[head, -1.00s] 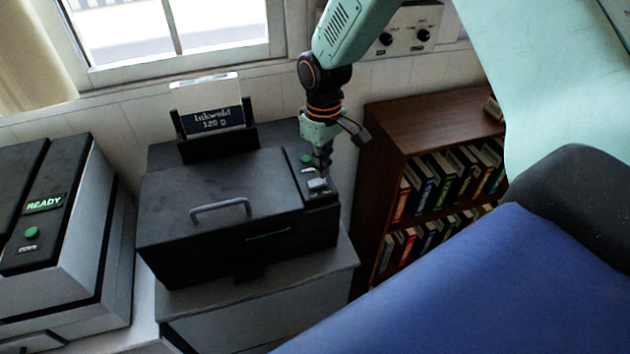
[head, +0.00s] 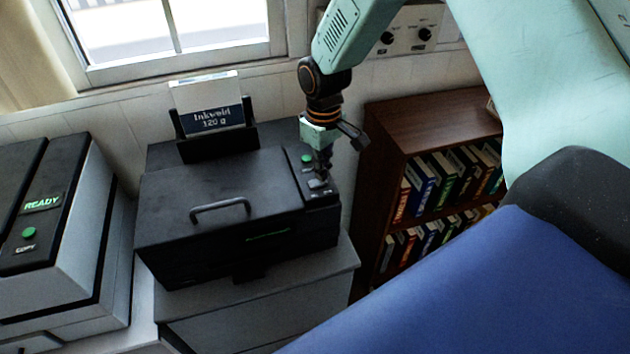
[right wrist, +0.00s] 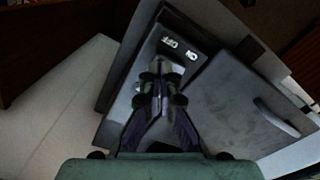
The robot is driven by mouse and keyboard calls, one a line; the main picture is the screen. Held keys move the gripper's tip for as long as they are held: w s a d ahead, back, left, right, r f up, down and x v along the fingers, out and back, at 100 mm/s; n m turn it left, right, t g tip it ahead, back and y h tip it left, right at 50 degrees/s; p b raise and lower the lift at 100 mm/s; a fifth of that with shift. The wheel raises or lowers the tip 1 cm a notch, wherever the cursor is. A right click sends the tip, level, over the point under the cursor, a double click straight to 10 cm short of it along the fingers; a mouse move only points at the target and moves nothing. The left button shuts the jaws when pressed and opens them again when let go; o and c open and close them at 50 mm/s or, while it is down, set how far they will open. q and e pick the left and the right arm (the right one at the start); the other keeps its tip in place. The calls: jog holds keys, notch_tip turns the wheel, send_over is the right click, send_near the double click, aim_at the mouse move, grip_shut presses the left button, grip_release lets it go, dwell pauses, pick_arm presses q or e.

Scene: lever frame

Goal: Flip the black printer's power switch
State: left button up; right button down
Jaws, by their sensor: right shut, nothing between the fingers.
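The black printer (head: 190,187) stands on a grey cabinet, with a grey handle on its lid and a paper pack at its back. Its control strip is at the right end, with a green button (head: 306,158) and a small grey power switch (head: 318,184). My right gripper (head: 325,174) is shut and empty, pointing down with its tips at the switch; I cannot tell whether they touch. In the right wrist view the shut fingers (right wrist: 160,75) cover most of the switch, beside the OFF and ON labels (right wrist: 180,48). My left gripper is not in view.
A grey and black copier (head: 62,230) with a READY display stands at the left. A brown bookcase (head: 440,140) with several books is to the printer's right. A wall panel with knobs (head: 405,38) is behind my right arm. A window is at the upper left.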

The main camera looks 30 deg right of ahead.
jog(key=shift+f, duration=0.2)
jog(key=shift+s, duration=0.15)
jog(key=shift+f, duration=0.25)
notch_tip(320, 180, up, 5)
jog(key=p, duration=0.4)
jog(key=shift+r+p, duration=0.75)
jog(key=shift+r, duration=0.35)
